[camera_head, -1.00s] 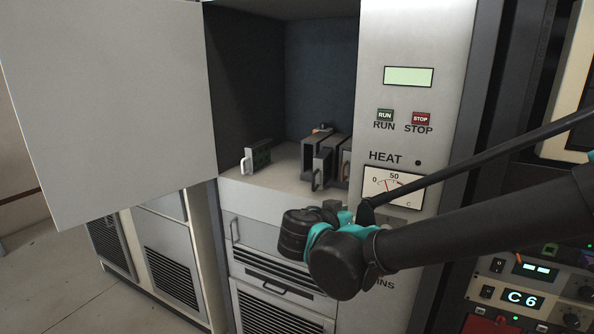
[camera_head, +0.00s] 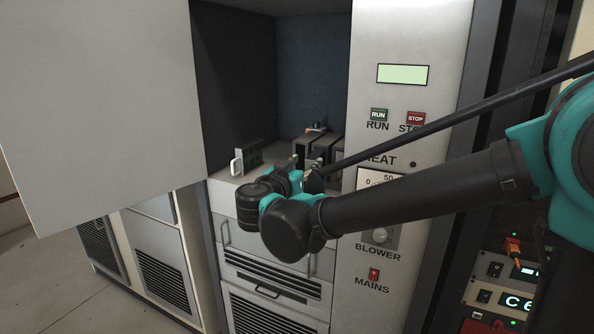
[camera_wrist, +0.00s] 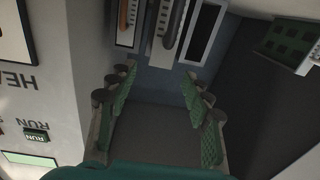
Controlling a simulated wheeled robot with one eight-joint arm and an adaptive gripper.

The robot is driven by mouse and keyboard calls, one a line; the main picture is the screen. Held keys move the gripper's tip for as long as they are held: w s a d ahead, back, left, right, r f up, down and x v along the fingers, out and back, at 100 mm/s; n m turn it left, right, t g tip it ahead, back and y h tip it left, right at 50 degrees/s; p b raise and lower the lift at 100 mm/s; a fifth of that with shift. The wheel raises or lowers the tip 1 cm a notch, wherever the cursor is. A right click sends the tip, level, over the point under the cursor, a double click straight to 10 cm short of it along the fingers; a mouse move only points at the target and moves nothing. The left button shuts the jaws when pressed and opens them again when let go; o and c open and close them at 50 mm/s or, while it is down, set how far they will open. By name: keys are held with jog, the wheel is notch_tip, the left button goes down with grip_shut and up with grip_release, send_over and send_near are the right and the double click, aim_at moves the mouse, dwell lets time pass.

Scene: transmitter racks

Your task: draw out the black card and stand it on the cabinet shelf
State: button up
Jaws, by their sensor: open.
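A dark rack (camera_head: 328,143) stands on the cabinet shelf (camera_head: 222,192), partly hidden behind my gripper and arm. In the wrist view its upright slots are at the top. What looks like the black card (camera_wrist: 168,28) stands in the middle of them, its handle end facing me. Its dark face is hard to tell from the rack. My gripper (camera_wrist: 158,88) is open and empty, its green-padded fingers spread either side of the line to that card and short of it. In the head view my gripper (camera_head: 304,168) is at the shelf's front edge.
A green circuit card with a white handle (camera_head: 248,158) stands on the shelf left of the rack; it also shows in the wrist view (camera_wrist: 288,42). The open cabinet door (camera_head: 95,100) is at left. The control panel (camera_head: 400,60) borders the opening at right.

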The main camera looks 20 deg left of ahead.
aim_at(315, 154)
jog(key=w, duration=0.9)
jog(key=shift+w+d, duration=0.2)
jog(key=shift+w, duration=0.05)
jog(key=shift+c, duration=0.2)
grip_shut()
